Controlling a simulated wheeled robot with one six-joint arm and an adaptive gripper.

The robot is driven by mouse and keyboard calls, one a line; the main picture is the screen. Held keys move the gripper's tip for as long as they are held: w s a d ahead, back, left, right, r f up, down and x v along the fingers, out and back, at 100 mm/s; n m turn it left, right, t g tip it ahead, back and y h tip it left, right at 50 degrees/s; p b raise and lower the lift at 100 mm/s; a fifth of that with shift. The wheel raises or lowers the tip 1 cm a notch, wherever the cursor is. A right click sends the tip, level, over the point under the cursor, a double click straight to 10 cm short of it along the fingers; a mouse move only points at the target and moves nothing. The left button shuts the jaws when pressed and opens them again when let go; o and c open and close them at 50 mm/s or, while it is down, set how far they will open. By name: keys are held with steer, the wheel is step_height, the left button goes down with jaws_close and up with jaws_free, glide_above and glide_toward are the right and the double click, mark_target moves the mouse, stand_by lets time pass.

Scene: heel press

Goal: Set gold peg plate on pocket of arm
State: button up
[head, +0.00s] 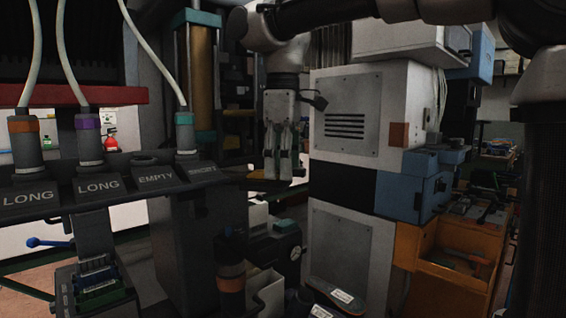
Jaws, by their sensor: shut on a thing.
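My gripper (278,170) hangs pointing down near the middle of the head view, in front of the grey machine cabinet. Its fingers are close together. A small gold patch of the peg plate (257,174) shows just left of the fingertips, and the fingers hide most of it. I take this as the gold peg plate in my grip, though its outline is dark and unclear. A dark, flat part lies just behind and below the fingertips. I cannot tell whether it is the arm with the pocket, nor whether the plate touches it.
A dark rack (120,183) labelled LONG, LONG, EMPTY and SHORT holds corded tools at the left. The grey cabinet (362,120) stands right of my gripper, with a blue box (425,185) and an orange bench (445,255) beyond. A dark cylinder with an orange band (231,278) stands low in front.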

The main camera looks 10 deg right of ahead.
steer(key=shift+f, duration=0.1)
steer(key=o, duration=1.3)
step_height(320, 180, up, 12)
